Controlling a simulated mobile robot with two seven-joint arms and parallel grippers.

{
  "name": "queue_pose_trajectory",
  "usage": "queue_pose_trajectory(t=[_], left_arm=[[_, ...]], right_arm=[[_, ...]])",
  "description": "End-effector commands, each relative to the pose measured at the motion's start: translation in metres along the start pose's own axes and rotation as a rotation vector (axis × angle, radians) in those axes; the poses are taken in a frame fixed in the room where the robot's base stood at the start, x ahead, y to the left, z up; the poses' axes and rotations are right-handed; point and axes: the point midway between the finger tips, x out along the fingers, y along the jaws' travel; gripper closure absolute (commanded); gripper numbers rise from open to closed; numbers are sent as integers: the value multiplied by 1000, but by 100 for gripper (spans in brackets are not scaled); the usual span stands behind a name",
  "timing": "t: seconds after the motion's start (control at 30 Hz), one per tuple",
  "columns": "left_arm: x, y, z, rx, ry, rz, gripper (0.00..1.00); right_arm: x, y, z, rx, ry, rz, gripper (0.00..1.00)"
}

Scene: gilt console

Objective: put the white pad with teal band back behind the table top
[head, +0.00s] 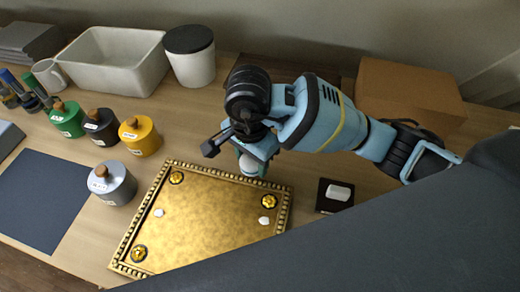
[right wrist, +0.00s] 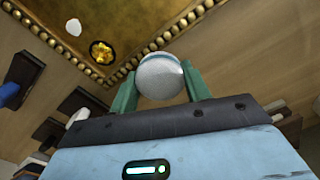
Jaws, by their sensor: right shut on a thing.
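The gilt table top (head: 205,222) lies flat on the wooden surface, with a beaded rim and gold rosettes near its corners. It also shows at the top of the right wrist view (right wrist: 135,25). My left gripper is not in view.
Two small white pieces (head: 264,220) lie on the table top. A black tray with a white block (head: 339,192) is to its right. A cardboard box (head: 408,92) stands behind. Lidded pots, including a yellow one (head: 141,138), and a blue-grey mat (head: 48,200) are at left.

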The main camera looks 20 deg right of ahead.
Motion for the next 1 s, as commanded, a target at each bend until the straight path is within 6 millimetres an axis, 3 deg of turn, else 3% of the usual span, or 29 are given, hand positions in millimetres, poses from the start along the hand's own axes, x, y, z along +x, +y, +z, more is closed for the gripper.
queue_pose_trajectory(t=[0.1, 0.23, 0.57, 0.8, 1.0], left_arm=[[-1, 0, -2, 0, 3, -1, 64], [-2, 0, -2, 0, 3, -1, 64], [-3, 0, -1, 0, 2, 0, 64], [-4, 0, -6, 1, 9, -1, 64], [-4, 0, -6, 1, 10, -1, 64]], right_arm=[[2, -8, -22, 5, 0, 0, 74], [4, -14, -35, 2, -1, 0, 74], [5, -19, -49, 4, 0, 1, 74], [36, -19, -50, 0, -1, 0, 74], [40, -20, -51, 0, 1, -2, 74]])
